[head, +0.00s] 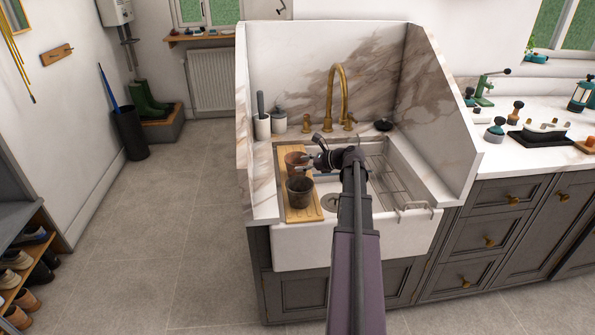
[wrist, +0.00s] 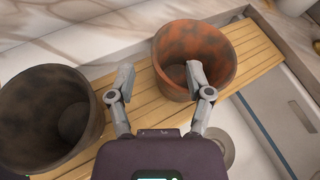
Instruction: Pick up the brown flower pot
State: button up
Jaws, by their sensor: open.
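A reddish-brown flower pot (wrist: 180,48) stands upright and open on a slatted wooden board (wrist: 258,48). It also shows in the head view (head: 294,158), partly hidden by the other pot and my gripper. A darker, grey-brown pot (wrist: 22,125) stands on the same board, nearer the front in the head view (head: 300,194). My gripper (wrist: 161,80) is open and empty beside the reddish pot. In the wrist view, its right finger overlaps the pot's mouth, and its left finger is between the two pots. I cannot tell whether either finger touches the pot.
The board lies across the left side of a white sink (head: 300,245). A brass tap (head: 338,90) rises behind it, and a wire rack (head: 385,180) is in the basin at right. Marble panels wall the back and right. Grey floor (head: 185,230) is clear at left.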

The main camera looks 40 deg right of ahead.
aim_at(288, 165)
jog(key=shift+w, duration=0.1)
jog(key=b+x, duration=0.1)
jog(key=x, duration=0.1)
jog(key=b+x, duration=0.1)
jog(key=x, duration=0.1)
jog(key=shift+w+d+f, duration=0.1)
jog(key=shift+d+f, duration=0.1)
jog(key=shift+w+a+f, duration=0.1)
jog(key=shift+w+a, duration=0.15)
jog(key=shift+w, duration=0.15)
dwell(0.3)
grip_shut()
